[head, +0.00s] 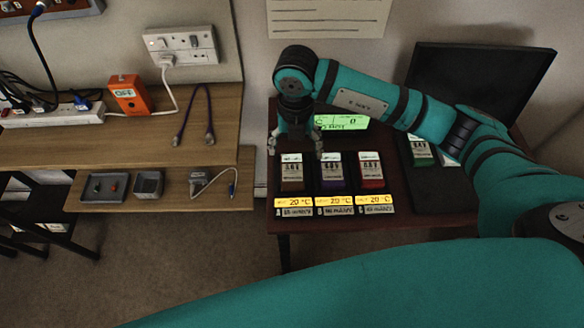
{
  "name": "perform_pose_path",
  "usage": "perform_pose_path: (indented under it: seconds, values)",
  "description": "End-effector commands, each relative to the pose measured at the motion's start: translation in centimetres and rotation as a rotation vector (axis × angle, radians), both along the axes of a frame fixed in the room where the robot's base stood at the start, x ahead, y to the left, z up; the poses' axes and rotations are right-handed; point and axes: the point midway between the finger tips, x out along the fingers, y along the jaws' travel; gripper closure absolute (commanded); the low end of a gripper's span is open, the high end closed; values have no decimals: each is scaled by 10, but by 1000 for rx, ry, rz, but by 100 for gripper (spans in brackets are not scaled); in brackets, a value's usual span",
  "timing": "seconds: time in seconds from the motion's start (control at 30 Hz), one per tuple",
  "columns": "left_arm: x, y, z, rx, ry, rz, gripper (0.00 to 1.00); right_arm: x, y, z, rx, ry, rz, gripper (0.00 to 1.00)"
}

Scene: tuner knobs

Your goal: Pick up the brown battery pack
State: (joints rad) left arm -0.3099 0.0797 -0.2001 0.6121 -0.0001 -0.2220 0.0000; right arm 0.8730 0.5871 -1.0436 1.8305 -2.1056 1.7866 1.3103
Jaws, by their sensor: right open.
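The brown battery pack (292,178) has a white label at its upper end. It sits in the leftmost slot of a row on the dark red table, with a yellow "20 °C" display (293,202) in front. My right gripper (296,150) is open and points down just above and behind the brown pack, with one finger on each side. I see no contact, though the exact height is hard to tell. My left gripper is not in view.
A purple pack (332,173) and a red pack (370,172) stand to the right. A green display (341,122) is behind, partly hidden by my right arm. A black panel (478,82) is at the back right. A wooden bench (130,143) holds an orange box (130,95).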

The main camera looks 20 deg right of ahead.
Motion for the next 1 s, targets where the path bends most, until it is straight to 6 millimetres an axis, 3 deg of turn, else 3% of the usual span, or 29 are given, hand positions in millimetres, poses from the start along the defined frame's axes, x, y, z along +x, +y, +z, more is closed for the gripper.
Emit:
perform_pose_path:
  seconds: [0.1, 0.23, 0.37, 0.6, 0.93, 1.0]
  values:
    - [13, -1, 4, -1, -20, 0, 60, 0, 1, -17, 1, 2, 0, 17]
    - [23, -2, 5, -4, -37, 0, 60, 0, 1, -26, 2, 2, 1, 17]
    - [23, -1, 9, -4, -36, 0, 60, -1, 3, -36, 1, 3, 1, 17]
    - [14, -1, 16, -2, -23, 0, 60, -1, 7, -71, 1, 3, 0, 17]
    - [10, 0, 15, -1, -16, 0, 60, -1, 7, -79, 2, 0, 1, 17]
    - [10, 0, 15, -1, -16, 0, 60, -1, 7, -79, 2, 0, 1, 26]
